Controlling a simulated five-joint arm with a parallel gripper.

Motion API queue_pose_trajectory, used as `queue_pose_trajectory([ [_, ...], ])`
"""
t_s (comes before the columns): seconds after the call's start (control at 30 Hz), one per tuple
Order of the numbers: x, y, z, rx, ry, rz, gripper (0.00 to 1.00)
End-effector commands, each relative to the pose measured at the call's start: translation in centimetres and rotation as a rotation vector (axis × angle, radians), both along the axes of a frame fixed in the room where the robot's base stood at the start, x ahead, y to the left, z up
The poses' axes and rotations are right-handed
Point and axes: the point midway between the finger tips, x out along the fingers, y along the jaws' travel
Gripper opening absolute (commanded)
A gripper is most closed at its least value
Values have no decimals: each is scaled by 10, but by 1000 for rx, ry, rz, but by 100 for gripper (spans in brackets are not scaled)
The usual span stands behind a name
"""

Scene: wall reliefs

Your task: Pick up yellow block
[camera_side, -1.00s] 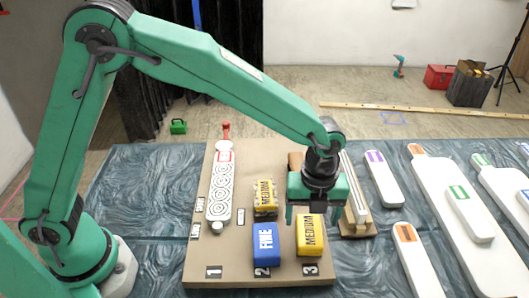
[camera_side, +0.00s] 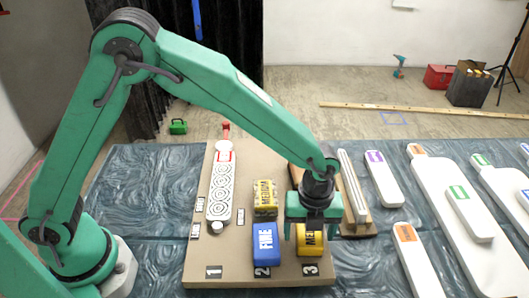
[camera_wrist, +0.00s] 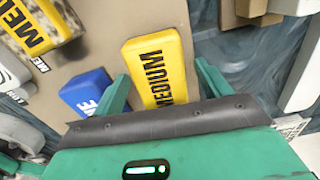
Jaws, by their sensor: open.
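The yellow block (camera_side: 308,248), marked MEDIUM, stands on the tan board (camera_side: 225,275) at the place labelled 3. In the wrist view the yellow block (camera_wrist: 156,70) lies between and ahead of the two green fingers. My gripper (camera_side: 313,232) is open above the block and hides part of it in the side view. The gripper's fingers (camera_wrist: 160,95) also show in the wrist view, apart, with nothing clearly held. I cannot tell whether either finger touches the block.
A blue block (camera_side: 265,245) marked FINE stands close on the left, at label 2. A worn yellow-and-black MEDIUM block (camera_side: 265,197) sits behind it. A long white piece with circles (camera_side: 220,185) lies at the left. A wooden holder with white strips (camera_side: 352,190) stands at the right.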

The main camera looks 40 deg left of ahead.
Motion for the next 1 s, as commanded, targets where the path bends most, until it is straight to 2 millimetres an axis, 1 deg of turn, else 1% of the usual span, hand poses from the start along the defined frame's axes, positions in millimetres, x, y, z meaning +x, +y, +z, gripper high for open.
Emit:
queue_pose_trajectory([
  [0.07,0,0,0,0,0,0,76],
  [0.17,0,0,0,0,0,0,59],
  [0.3,0,0,0,0,0,0,31],
  [0.33,0,0,0,0,0,0,27],
  [0.6,0,0,1,-1,-1,0,27],
  [0.77,0,0,6,-1,-1,0,27],
  [0.87,1,0,14,-1,-2,0,27],
  [1.0,1,-1,31,-3,-4,0,27],
])
